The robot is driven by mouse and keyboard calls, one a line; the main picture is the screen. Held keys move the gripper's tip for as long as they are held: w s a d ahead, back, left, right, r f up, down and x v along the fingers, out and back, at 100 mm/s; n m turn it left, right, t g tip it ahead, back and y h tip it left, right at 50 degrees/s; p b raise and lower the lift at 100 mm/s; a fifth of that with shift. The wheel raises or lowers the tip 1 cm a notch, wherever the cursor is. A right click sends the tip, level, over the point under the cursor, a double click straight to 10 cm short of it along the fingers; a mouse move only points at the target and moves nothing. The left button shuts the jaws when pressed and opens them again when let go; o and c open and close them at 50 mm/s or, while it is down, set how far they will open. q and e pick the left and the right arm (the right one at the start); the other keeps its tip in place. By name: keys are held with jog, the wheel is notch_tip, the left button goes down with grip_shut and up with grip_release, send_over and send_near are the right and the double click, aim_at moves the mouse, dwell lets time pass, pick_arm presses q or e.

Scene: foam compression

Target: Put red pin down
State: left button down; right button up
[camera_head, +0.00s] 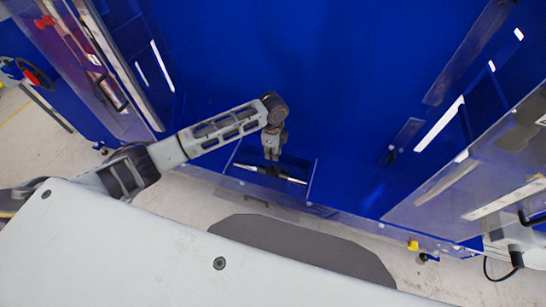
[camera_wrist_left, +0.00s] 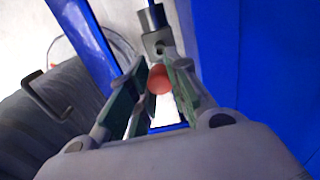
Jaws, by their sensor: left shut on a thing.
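The red pin shows as a round red end (camera_wrist_left: 159,80) between the fingers of my left gripper (camera_wrist_left: 154,88) in the left wrist view. The fingers are shut on it from both sides. A grey metal rod end with a hole (camera_wrist_left: 156,40) is just beyond the pin; I cannot tell whether they touch. In the head view my left gripper (camera_head: 271,152) points down over a small blue recess, close above a metal rod (camera_head: 283,177). The pin cannot be made out there. My right gripper is not in view.
Blue walls of the machine (camera_head: 310,75) surround the work spot. Clear panels with handles stand open at left (camera_head: 105,70) and right (camera_head: 480,185). In the left wrist view a black handle (camera_wrist_left: 42,97) is at the left. Floor shows in front of the machine.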

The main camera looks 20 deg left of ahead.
pick_arm(q)
jog(key=shift+f, duration=1.85)
jog(key=shift+f, duration=0.6)
jog(key=c, duration=1.3)
grip_release()
jog(key=shift+c, duration=0.2)
notch_tip(320, 180, up, 13)
jog(key=shift+r+b, duration=0.1)
jog(key=shift+b, duration=0.25)
jog(key=shift+s, duration=0.15)
